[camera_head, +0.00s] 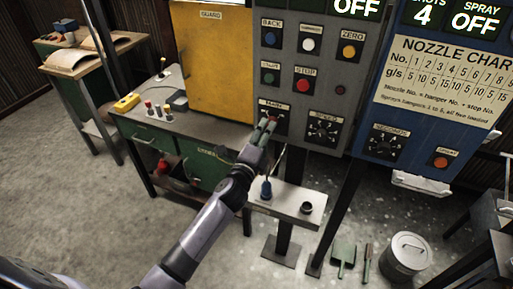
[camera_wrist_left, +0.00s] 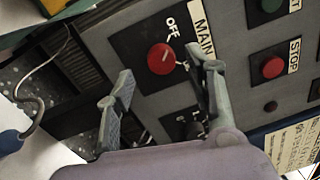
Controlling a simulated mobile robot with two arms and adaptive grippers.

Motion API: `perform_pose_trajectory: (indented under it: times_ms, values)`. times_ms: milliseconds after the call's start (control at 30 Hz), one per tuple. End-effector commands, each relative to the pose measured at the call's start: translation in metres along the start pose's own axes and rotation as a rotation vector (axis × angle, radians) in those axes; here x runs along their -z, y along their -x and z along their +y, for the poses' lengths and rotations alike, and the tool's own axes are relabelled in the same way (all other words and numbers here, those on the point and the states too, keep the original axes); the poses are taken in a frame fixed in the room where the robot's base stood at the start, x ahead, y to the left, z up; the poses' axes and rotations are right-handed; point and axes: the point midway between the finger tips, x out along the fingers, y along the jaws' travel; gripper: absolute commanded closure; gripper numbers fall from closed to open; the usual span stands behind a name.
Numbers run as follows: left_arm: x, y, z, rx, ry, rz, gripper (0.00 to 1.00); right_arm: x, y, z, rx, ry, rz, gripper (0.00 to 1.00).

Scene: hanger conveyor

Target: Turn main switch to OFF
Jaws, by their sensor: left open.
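The main switch, a round red knob (camera_wrist_left: 161,58), sits on a black plate with a MAIN label (camera_wrist_left: 201,30) and an OFF mark (camera_wrist_left: 172,25) in the left wrist view. I cannot tell clearly which way the knob points. In the head view the MAIN plate (camera_head: 273,106) is low on the left of the grey panel, partly hidden by my gripper. My left gripper (camera_head: 264,131) is at the switch, open. In the left wrist view its fingers (camera_wrist_left: 164,86) are spread, with the knob ahead between them; contact is not clear. My right gripper is not in view.
The SPEED dial (camera_head: 322,129) is right of the switch, and the red STOP button (camera_head: 303,86) is above. A small shelf (camera_head: 290,206) with a blue-handled tool (camera_head: 266,189) is below. A yellow guard (camera_head: 212,60) and a workbench (camera_head: 185,126) are at left.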

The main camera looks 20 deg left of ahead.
Motion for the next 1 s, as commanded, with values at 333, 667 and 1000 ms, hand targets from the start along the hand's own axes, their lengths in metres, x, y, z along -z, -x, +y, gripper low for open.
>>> perform_pose_trajectory:
  times_ms: [333, 667, 1000]
  values:
    - [0.000, 0.070, 0.001, -0.002, 0.002, 0.000, 0.51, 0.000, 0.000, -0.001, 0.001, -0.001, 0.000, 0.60]
    - [0.000, 0.086, 0.000, 0.000, 0.000, -0.001, 0.51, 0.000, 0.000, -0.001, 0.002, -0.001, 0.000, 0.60]
    - [0.000, 0.085, 0.000, -0.001, 0.000, -0.001, 0.51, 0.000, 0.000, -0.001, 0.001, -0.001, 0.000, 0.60]
